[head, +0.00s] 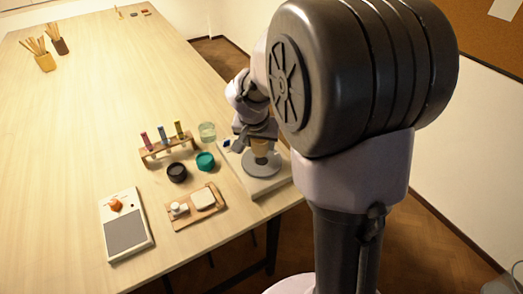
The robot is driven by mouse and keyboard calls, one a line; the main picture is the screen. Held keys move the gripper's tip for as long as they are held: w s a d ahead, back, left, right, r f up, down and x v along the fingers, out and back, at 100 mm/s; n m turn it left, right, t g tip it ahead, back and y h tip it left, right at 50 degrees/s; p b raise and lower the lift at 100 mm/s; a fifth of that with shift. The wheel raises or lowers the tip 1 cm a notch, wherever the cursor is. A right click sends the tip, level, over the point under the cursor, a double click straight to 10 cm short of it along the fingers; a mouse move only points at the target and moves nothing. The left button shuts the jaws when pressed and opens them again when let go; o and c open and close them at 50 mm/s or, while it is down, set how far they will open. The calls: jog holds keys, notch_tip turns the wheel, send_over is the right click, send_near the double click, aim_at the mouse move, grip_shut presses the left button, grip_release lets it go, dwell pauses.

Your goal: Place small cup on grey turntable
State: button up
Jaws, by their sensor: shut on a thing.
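My gripper (258,137) is at the right edge of the table, shut on a small tan cup (259,147). The cup is partly covered by the fingers and looks upright. The grey turntable (261,168), a round disc, lies directly below the cup on a pale square slab (270,186). I cannot tell whether the cup's bottom touches the disc or hangs just above it.
Left of the turntable stand a teal pot (205,161), a black pot (177,172), a clear greenish glass (207,131) and a wooden rack (158,154) with coloured tubes. Nearer are a wooden tray (184,219) and a white-grey panel (126,234).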

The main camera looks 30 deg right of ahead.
aim_at(262, 151)
jog(key=shift+d+f, duration=0.25)
jog(key=shift+d, duration=0.1)
jog(key=shift+f+b, duration=0.85)
jog(key=shift+f, duration=0.65)
grip_shut()
jog(key=shift+f, duration=0.15)
jog(key=o, duration=1.5)
grip_release()
jog(key=shift+a, duration=0.1)
